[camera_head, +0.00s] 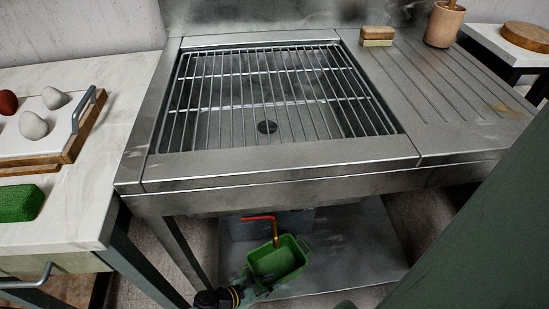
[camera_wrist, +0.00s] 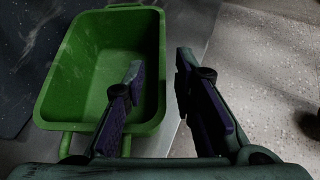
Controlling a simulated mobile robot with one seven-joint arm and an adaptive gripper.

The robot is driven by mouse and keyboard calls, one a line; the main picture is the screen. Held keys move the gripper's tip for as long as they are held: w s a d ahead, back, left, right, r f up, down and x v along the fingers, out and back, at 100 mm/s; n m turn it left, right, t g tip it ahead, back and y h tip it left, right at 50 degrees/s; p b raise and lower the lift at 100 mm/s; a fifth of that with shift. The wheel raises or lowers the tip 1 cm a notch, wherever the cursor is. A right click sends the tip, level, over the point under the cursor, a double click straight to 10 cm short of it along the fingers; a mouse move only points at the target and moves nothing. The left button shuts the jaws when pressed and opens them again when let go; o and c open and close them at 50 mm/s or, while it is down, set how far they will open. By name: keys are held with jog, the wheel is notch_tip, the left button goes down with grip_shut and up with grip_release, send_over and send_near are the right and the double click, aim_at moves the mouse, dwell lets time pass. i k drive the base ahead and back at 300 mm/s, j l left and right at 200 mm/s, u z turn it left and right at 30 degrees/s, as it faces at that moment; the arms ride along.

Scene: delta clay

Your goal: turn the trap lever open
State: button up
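A lever with a red handle (camera_head: 258,218) shows under the front of the steel sink (camera_head: 290,167) in the head view. An orange-brown stem goes down from its right end toward a green tub (camera_head: 292,266). My gripper (camera_head: 258,287) is low at the tub's near left side, below the lever. The lever is not visible in the wrist view.
A metal shelf (camera_head: 355,255) lies below the sink. A wire rack (camera_head: 270,95) covers the basin. A marble-topped table (camera_head: 85,210) stands at left with a green sponge (camera_head: 20,202). A dark green surface fills the lower right.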

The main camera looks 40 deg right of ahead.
aim_at(273, 218)
jog(key=z, duration=0.85)
